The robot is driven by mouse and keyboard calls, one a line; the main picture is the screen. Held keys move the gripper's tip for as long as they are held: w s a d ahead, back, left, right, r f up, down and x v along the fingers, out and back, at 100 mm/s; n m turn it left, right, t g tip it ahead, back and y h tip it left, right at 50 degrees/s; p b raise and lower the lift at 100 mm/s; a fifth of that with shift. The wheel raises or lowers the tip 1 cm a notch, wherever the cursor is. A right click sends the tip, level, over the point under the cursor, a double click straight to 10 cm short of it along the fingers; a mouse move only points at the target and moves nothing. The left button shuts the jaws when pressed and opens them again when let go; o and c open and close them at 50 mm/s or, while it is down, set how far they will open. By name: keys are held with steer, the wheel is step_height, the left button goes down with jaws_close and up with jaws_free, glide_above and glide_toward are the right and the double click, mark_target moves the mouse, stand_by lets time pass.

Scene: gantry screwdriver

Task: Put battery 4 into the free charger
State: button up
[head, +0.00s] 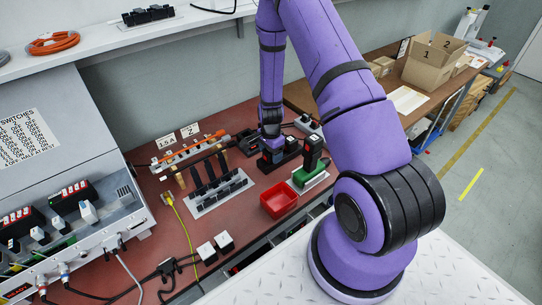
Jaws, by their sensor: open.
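My gripper (271,146) is at the end of the purple arm, low over the back right of the red-brown bench. Its fingers are small and partly hidden by the wrist. Directly below it are dark blocks with a red part (278,156), which look like batteries on a black charger. I cannot tell whether the fingers touch them. A black block (312,147) stands upright above a green unit (308,174) to the right. No battery number is readable, so I cannot tell which one is battery 4 or which charger is free.
A red bin (279,210) stands in front of the chargers. A grey rack with upright black tools (220,194) is to its left. Two white-topped blocks (207,252) and a yellow cable (186,226) lie at the front left.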

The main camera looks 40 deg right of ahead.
steer(key=shift+c, duration=0.2)
steer(key=c, duration=0.9)
steer(key=shift+r, duration=3.15)
